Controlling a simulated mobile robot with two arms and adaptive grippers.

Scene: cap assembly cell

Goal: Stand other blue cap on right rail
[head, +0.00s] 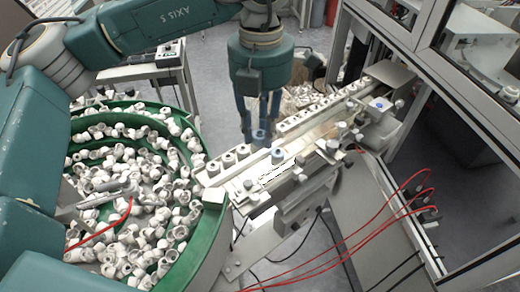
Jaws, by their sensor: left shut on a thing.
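My left gripper (259,132) reaches down from above over the twin rails. It is shut on a blue cap (259,138), which shows small between its fingertips at the left rail. I cannot tell whether this cap still touches the rail. Another blue cap (278,156) stands on the right rail (258,171), a little nearer to me and to the right of the gripper. Several white caps (228,159) stand in a row on the left rail, on both sides of the gripper. My right gripper is not in view.
A green bowl feeder (212,232) full of loose white caps fills the left. Clamps and small fittings (345,132) line the right side of the rails. A glass-walled frame (450,95) stands at the right, with red hoses (370,232) below.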

